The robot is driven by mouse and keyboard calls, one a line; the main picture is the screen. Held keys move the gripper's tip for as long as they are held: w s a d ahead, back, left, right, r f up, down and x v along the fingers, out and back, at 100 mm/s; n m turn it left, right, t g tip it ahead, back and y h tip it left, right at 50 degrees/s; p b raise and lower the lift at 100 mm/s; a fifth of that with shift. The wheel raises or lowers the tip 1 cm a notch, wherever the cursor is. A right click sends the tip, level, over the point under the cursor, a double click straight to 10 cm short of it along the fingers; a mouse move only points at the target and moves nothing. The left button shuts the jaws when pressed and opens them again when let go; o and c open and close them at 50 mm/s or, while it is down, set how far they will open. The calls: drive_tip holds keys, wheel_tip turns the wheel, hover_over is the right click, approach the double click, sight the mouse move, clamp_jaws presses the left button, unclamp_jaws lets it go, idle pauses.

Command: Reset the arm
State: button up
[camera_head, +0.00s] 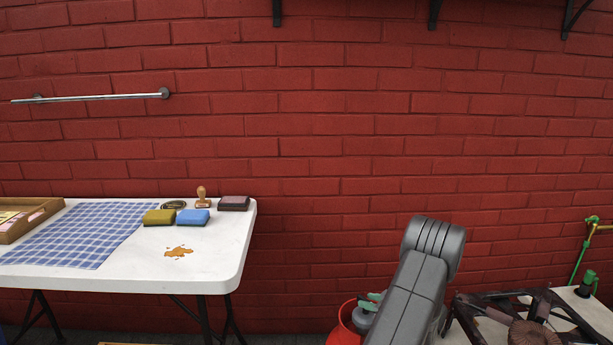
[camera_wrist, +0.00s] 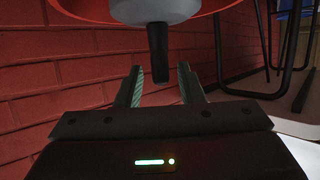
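My gripper shows in the wrist view (camera_wrist: 159,72) with its two green-lined fingers spread apart. A dark upright stub (camera_wrist: 158,52) on a rounded grey piece (camera_wrist: 155,10) lies between or just beyond the fingertips, with a visible gap on each side. In the head view, my grey arm reaches down at the lower right and part of the gripper is hidden behind it. A red bucket (camera_head: 343,328) stands just left of the arm; its red edge also fills the top of the wrist view (camera_wrist: 215,8).
A white folding table (camera_head: 225,255) on the left holds a blue checked cloth (camera_head: 85,235), a wooden tray (camera_head: 38,218), a yellow sponge (camera_head: 159,217), a blue sponge (camera_head: 192,217), a stamp (camera_head: 203,198) and a brown spill (camera_head: 178,252). A dark burner frame (camera_head: 520,318) stands right. A brick wall is behind.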

drive_tip(key=p+v, duration=0.2)
drive_tip(key=v, duration=1)
drive_tip(key=b+x, duration=0.2)
drive_tip(key=x, duration=1.1)
drive_tip(key=shift+w+a+f+b, duration=0.15)
drive_tip(key=shift+a+f+b, duration=0.1)
drive_tip(key=shift+a+b, duration=0.1)
drive_tip(key=shift+d+f+m+b, duration=0.1)
drive_tip(key=shift+m+b, duration=0.2)
drive_tip(key=shift+b, duration=0.25)
drive_tip(key=shift+m+t+h+b, duration=0.3)
drive_tip(key=shift+t+h+b, duration=0.1)
drive_tip(key=shift+h+b, duration=0.1)
drive_tip(key=shift+m+t+h+b, duration=0.5)
drive_tip(key=shift+m+h+b, duration=0.3)
drive_tip(key=shift+b, duration=0.35)
drive_tip(key=shift+m+t+h+b, duration=0.3)
drive_tip(key=shift+m+h+b, duration=0.2)
drive_tip(key=shift+b, duration=0.25)
drive_tip(key=shift+r+h, duration=0.3)
drive_tip(key=shift+r, duration=0.05)
